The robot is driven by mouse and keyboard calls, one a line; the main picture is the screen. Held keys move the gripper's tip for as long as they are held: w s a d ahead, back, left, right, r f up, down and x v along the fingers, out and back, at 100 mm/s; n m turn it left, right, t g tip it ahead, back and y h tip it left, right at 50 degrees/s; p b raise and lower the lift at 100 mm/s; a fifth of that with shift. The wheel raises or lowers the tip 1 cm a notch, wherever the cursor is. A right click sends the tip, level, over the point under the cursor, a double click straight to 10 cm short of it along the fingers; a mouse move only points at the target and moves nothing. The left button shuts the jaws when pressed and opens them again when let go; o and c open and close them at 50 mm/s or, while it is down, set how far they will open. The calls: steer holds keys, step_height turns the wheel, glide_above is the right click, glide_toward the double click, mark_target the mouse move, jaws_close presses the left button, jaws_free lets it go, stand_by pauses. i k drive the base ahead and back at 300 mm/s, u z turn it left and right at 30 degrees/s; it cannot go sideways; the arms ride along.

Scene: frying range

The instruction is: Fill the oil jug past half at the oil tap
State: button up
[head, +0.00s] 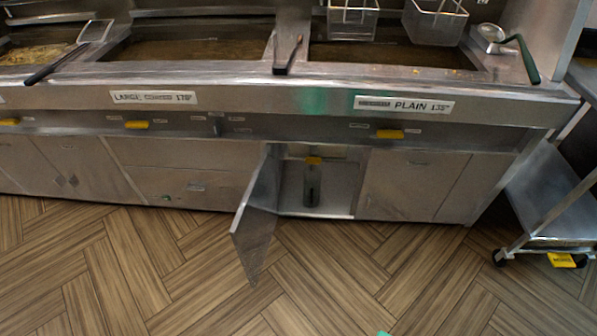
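An open cabinet (343,200) under the frying range has a yellow piece (313,160) at its top, which looks like the oil tap's handle. Just below it, a narrow upright grey vessel (312,190) with a dark front stands on the cabinet floor; it may be the oil jug. Its fill level is too small to tell, and I cannot tell whether it touches the tap.
The cabinet door (256,228) hangs open toward me on the left. Fryer vats with baskets (435,20) and tools line the top. A wheeled cart (550,195) stands at right. The wooden floor in front is clear. An unclear teal sliver (383,333) shows at the bottom edge.

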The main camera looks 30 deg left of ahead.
mark_target(312, 159)
steer(key=z, duration=0.05)
steer(key=k, duration=1.35)
steer(key=u, duration=0.85)
steer(key=i, duration=1.95)
